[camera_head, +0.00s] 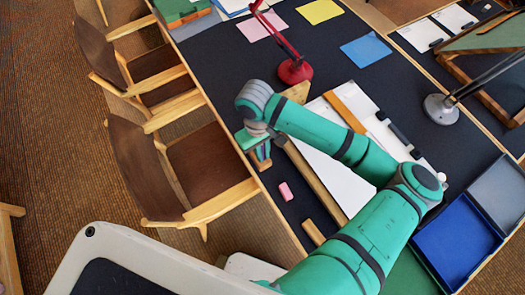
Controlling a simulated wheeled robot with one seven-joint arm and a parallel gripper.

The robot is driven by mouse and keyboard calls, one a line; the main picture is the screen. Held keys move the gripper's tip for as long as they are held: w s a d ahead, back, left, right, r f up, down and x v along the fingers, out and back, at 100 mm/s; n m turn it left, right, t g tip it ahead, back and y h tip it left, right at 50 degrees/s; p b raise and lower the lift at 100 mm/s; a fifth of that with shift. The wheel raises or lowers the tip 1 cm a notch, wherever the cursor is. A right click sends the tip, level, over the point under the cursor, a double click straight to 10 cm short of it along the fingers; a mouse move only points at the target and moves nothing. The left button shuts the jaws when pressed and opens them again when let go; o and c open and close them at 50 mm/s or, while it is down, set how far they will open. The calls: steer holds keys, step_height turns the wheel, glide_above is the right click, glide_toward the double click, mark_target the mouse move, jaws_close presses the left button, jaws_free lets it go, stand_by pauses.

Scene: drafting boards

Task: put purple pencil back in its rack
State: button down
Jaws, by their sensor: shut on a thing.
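My gripper (261,160) is at the end of my green arm, low near the left edge of the dark table. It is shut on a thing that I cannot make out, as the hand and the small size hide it. I cannot pick out the purple pencil anywhere in this view. A light wooden block (298,91) stands just behind my wrist, up and right of the gripper. It may be the pencil rack, but my arm covers part of it and I cannot tell.
A pink eraser (286,191) and a small wood piece (313,232) lie below the gripper. A white drawing board (335,180) is under my arm. A red lamp (295,71) stands behind; a blue tray (458,240) lies right. Chairs (190,165) line the left edge.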

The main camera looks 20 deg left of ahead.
steer(key=c, duration=1.7)
jaws_free()
steer(key=shift+c, duration=0.2)
step_height(320, 180, up, 11)
steer(key=a, duration=0.1)
steer(key=shift+w+f, duration=0.2)
steer(key=shift+w, duration=0.15)
